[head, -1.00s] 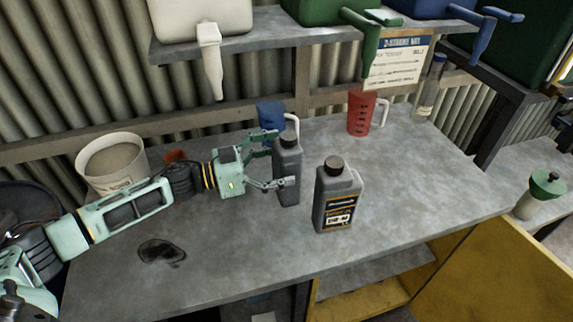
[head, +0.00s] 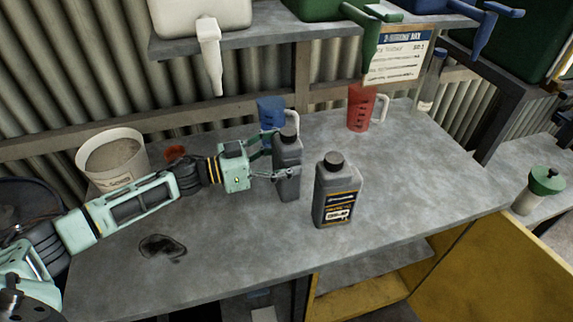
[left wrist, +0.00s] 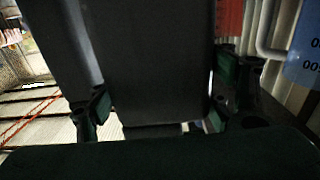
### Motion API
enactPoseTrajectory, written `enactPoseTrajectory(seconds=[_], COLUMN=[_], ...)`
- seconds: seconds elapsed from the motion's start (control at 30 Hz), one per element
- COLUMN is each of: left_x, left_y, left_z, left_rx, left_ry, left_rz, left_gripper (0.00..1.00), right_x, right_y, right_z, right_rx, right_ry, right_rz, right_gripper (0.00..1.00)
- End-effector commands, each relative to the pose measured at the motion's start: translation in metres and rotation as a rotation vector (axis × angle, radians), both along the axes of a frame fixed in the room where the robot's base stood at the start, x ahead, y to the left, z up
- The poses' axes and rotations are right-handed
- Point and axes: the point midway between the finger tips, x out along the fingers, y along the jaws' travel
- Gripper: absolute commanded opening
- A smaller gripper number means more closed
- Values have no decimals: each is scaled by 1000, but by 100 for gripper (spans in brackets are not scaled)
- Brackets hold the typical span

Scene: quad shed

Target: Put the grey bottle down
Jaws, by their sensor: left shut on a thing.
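My left gripper (head: 275,158) is shut on a dark grey bottle (head: 288,160) with a black cap, gripping it from its left side. The bottle is upright at the bench (head: 215,240); I cannot tell whether its base touches the top. In the left wrist view the held bottle (left wrist: 160,60) fills the middle, between the two fingers. A second grey bottle (head: 335,190), with a black cap and an orange-and-black label, stands upright on the bench just right of it. My right gripper is not in view.
A blue jug (head: 270,112) stands behind the held bottle, and a red jug (head: 360,108) stands farther right. A white bucket (head: 113,160) is at the left. A dark stain (head: 160,247) marks the front left. Bench right of the labelled bottle is clear.

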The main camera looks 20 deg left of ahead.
Motion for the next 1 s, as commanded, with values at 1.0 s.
enactPoseTrajectory(seconds=[1.0], left_x=[1], left_y=[0], left_z=[70], left_rx=[-1], left_ry=[-11], left_rz=[-2], left_gripper=[11], right_x=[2], right_y=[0], right_z=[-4], right_rx=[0], right_ry=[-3], right_rz=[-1], right_gripper=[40])
